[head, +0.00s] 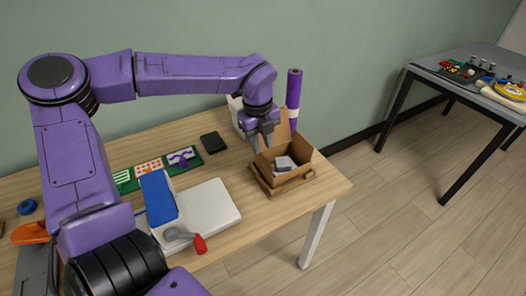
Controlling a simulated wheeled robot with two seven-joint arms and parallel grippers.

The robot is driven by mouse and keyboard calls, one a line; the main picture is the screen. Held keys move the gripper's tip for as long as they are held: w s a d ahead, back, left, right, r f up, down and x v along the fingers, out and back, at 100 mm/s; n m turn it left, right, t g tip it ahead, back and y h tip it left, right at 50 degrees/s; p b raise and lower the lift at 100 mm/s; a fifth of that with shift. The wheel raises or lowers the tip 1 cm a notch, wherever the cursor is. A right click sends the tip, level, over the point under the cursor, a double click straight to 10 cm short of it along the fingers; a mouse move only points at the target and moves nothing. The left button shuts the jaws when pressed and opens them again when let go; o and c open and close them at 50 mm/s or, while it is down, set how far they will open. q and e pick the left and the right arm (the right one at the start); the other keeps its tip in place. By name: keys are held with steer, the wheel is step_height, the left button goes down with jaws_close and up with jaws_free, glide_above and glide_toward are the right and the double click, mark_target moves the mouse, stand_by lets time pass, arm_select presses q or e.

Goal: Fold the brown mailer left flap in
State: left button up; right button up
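The brown mailer (303,176) is an open cardboard box near the right end of the wooden table. Small grey and white items lie inside it. One flap (285,124) stands up at its back, partly behind my gripper; another brown edge slopes out at the front left. My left gripper (264,143) points down at the mailer's back left edge, close to the upright flap. I cannot tell whether it touches the cardboard, or whether its small fingers are open or shut. My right gripper is not in view.
A purple roll (293,88) stands behind the mailer, and a white container (235,112) stands behind my gripper. A black flat device (212,143), a white slab (212,212) and a blue-topped block (158,196) lie to the left. The table's right edge is close to the mailer.

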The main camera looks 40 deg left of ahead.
mark_target(262, 155)
arm_select(q)
steer(key=f, duration=0.4)
steer(key=shift+w+d, duration=0.1)
steer(key=shift+w, duration=0.1)
jaws_close()
